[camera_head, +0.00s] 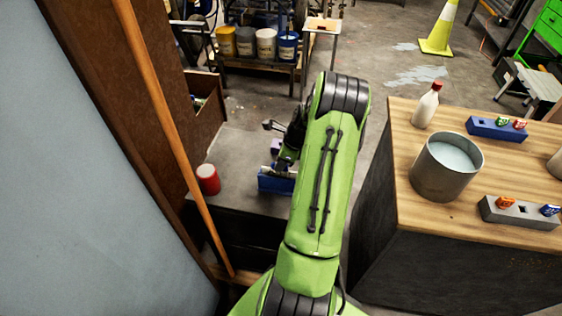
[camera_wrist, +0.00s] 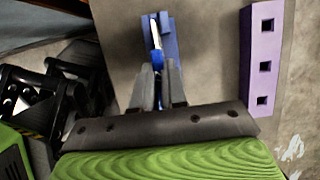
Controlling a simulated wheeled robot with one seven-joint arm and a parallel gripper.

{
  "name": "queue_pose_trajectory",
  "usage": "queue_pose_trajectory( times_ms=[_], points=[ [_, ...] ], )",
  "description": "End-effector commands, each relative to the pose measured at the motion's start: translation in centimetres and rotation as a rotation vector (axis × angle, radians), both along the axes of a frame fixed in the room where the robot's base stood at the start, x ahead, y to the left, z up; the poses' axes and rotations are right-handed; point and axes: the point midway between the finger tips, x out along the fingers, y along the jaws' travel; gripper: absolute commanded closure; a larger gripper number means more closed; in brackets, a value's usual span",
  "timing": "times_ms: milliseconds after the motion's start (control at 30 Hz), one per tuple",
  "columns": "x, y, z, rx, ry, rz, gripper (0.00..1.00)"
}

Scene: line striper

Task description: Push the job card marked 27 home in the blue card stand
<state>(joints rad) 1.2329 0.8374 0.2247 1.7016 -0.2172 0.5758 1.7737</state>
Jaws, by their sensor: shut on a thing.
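The blue card stand (camera_head: 272,184) is on the low grey surface beyond my green arm, partly hidden by my gripper (camera_head: 287,160). In the wrist view the stand (camera_wrist: 173,45) lies just past my fingertips. A thin white-edged card (camera_wrist: 155,34) is seen nearly edge-on along the stand. My gripper (camera_wrist: 158,70) is shut on the card's near end. No number can be read on it. I cannot tell how deep the card sits in the stand.
A purple block (camera_wrist: 265,55) with square holes lies right of the stand in the wrist view. A red can (camera_head: 208,180) stands left of the stand. A wooden-topped bench (camera_head: 430,215) with a metal pot (camera_head: 425,180) is at right.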

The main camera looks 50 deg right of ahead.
Motion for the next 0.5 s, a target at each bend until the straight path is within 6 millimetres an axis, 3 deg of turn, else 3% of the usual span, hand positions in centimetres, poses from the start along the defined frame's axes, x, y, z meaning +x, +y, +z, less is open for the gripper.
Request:
queue_pose_trajectory(
  times_ms=[333, 367, 500],
  points=[
    [0.01, 0.00, -0.96, 0.000, 0.000, 0.000, 1.00],
    [0.02, 0.00, -0.92, -0.001, 0.000, 0.000, 0.85],
    [0.01, -0.01, -0.87, -0.001, 0.000, 0.000, 0.64]
  ],
)
